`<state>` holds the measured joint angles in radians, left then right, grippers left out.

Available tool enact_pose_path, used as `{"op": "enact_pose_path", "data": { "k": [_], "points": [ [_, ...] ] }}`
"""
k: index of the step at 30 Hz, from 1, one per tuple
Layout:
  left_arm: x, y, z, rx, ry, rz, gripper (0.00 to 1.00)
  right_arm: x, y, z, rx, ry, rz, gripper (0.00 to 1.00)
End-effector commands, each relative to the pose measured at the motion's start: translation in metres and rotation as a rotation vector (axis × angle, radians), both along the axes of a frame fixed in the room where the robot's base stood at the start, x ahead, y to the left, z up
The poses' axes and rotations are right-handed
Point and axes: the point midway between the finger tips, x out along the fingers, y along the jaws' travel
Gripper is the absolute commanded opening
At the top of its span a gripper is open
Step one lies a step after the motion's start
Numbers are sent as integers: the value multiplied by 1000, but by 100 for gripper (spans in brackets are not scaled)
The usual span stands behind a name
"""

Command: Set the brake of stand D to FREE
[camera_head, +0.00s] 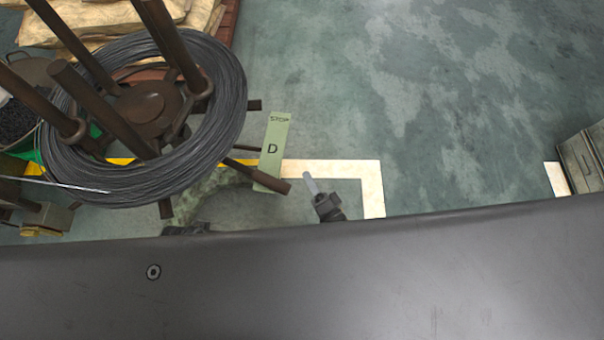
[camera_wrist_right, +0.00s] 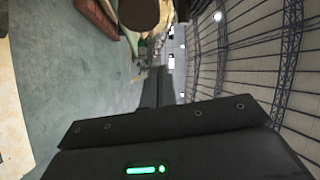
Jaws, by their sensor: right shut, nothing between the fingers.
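Stand D is a brown metal stand (camera_head: 145,105) with upright posts, at the upper left of the head view. Its pale green plate (camera_head: 275,138) reads STOP at the far end and D in the middle. A brown brake lever (camera_head: 258,175) crosses the near end of the plate, and no word can be read there. My right gripper (camera_head: 309,181) is shut and empty, just right of the lever's tip, with a small gap showing in the picture. Its dark fingers also show in the right wrist view (camera_wrist_right: 157,80). My left gripper is not seen.
A thick coil of dark wire (camera_head: 225,125) lies around the stand's posts. A white floor line (camera_head: 350,168) runs beside the plate. A grey cabinet (camera_head: 582,160) stands at the right edge. Sacks (camera_head: 95,20) lie at the upper left. The floor between is clear.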

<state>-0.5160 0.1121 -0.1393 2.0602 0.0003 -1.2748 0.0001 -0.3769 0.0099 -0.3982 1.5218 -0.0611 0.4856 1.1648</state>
Motion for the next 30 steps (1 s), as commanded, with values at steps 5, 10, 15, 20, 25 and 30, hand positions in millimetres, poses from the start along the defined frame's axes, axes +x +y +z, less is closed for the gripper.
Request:
{"op": "enact_pose_path", "data": {
  "k": [5, 10, 15, 20, 25, 30],
  "points": [
    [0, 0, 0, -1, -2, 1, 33, -43, -20, -6, -2, 7, -1, 0],
    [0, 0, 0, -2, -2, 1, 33, -68, -34, -8, -1, 4, -1, 0],
    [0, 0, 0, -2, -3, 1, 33, -81, -43, -8, -1, 0, -1, 0],
    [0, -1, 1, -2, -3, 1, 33, -85, -45, -8, -2, -1, -1, 0],
    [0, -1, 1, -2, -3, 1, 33, -85, -45, -8, -2, -1, -1, 0],
    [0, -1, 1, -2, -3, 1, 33, -85, -45, -8, -2, -1, -1, 0]
  ]
}}
